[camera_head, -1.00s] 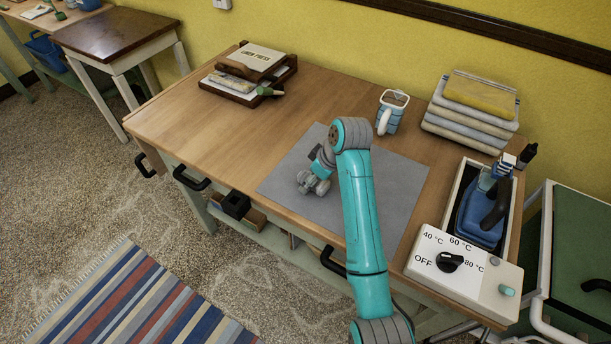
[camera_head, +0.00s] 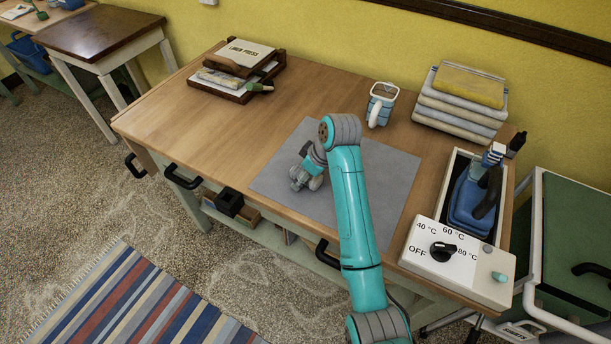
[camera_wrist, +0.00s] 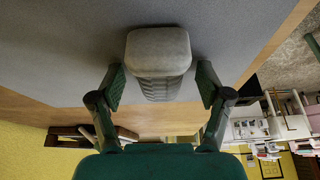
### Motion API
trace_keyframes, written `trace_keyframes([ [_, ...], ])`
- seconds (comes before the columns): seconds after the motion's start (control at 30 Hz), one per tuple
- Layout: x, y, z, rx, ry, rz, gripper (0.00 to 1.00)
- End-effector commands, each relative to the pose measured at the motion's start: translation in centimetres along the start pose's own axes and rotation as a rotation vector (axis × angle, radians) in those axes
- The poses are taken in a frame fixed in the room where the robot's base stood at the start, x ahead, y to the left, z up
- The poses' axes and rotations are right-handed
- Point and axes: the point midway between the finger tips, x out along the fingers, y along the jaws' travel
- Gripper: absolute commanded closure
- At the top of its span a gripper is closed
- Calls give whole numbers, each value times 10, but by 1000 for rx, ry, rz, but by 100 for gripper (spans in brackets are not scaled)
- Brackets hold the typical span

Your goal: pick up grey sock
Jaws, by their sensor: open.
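A grey, block-like thing with a ribbed side (camera_wrist: 158,62), which looks like the grey sock, is between my fingers in the wrist view. It is against the grey mat, with gaps to both fingers. My gripper (camera_wrist: 161,88) is open, one green finger on each side of it. In the head view my gripper (camera_head: 303,180) is low over the left part of the grey mat (camera_head: 395,190). There the sock cannot be told apart from the grey parts of my wrist and gripper.
The table's middle left is clear.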

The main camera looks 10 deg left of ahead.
Motion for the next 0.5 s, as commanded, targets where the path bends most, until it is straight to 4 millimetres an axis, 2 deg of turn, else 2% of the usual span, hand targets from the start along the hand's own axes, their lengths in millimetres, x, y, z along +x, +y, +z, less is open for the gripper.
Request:
trace_keyframes([
  [0.07, 0, 0, 0, 0, 0, 0, 23],
  [0.17, 0, 0, 0, 0, 0, 0, 45],
  [0.3, 0, 0, 0, 0, 0, 0, 80],
  [0.5, 1, 0, 0, 1, -1, -1, 82],
])
